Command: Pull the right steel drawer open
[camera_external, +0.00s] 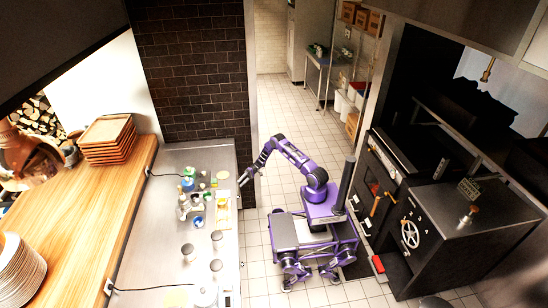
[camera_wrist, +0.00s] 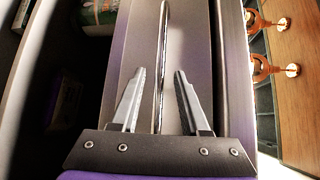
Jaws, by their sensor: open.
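A steel drawer front (camera_wrist: 198,50) fills the middle of the wrist view. A thin bar handle (camera_wrist: 162,50) runs lengthwise along it. My gripper (camera_wrist: 155,95) is open, its two fingers pointing at the steel front. The bar runs between the fingers, with a gap on both sides; contact is not visible. In the external view my gripper (camera_external: 243,178) is at the right edge of the steel counter (camera_external: 160,245). The drawer fronts are hidden there below the counter edge, so I cannot tell which drawer this is.
The counter holds bottles (camera_external: 188,183), small bowls and several grey-topped containers (camera_external: 188,250). In the wrist view, a dark space with a green-labelled item (camera_wrist: 98,12) lies left, and copper pieces (camera_wrist: 272,68) lie right.

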